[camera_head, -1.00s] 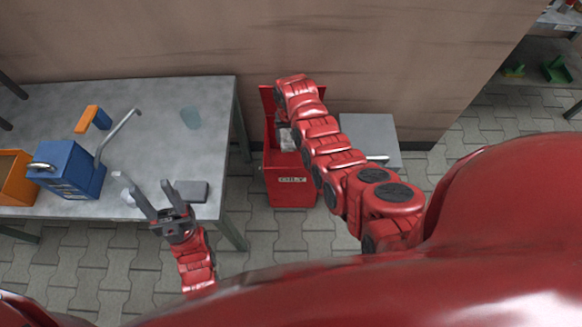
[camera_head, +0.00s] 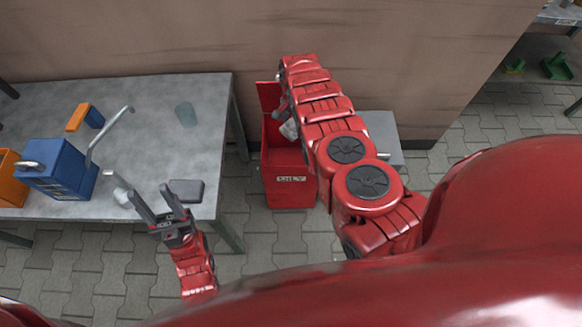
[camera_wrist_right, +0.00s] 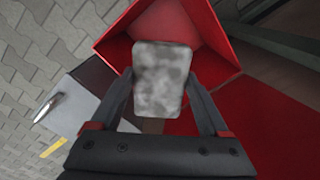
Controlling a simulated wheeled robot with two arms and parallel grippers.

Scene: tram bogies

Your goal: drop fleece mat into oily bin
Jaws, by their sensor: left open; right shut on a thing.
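The fleece mat (camera_wrist_right: 162,78) is a mottled grey, rounded slab in the right wrist view. My right gripper (camera_wrist_right: 162,85) is shut on it, one finger at each side. The mat is over the open mouth of the red oily bin (camera_wrist_right: 215,62). In the head view the bin (camera_head: 290,193) stands on the floor against the wall, its lid up; a bit of the grey mat (camera_head: 289,130) shows beside my right arm, which hides the right gripper. My left gripper (camera_head: 163,205) is open and empty by the table's front edge.
The grey table (camera_head: 150,155) holds a blue box (camera_head: 62,172) with a bent handle, an orange bin (camera_head: 10,185), an orange-and-blue tool (camera_head: 85,117) and a dark grey pad (camera_head: 187,190). A grey cabinet (camera_head: 382,130) stands right of the red bin.

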